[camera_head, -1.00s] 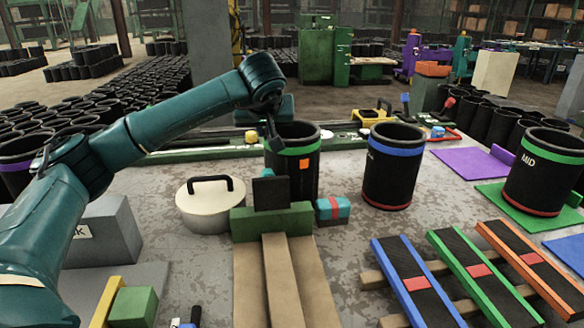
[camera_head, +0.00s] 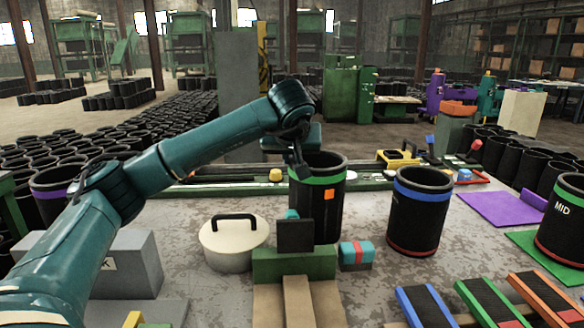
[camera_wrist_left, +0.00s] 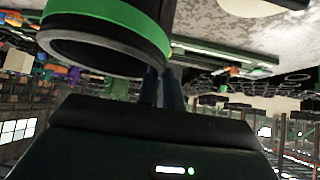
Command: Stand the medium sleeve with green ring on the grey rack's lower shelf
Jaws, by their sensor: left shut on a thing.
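The black sleeve with the green ring (camera_head: 309,215) is upright at the centre of the head view, with an orange patch on its side. My left gripper (camera_head: 302,170) is shut on its upper left wall. In the left wrist view the sleeve's ringed end (camera_wrist_left: 110,25) shows at the top, with the left fingers (camera_wrist_left: 162,88) at its wall. The sleeve's lower part is partly hidden behind a black plate, so its clearance from the table is unclear. A grey stepped block (camera_head: 110,268), apparently the rack, stands at left; its lower step (camera_head: 150,312) is partly cut off.
A cream lidded pot (camera_head: 233,250) stands between the grey block and sleeve. A green block with black plate (camera_head: 293,263) and a teal block with red band (camera_head: 356,254) are in front. A blue-ringed sleeve (camera_head: 418,215) stands right, before a purple mat (camera_head: 500,208).

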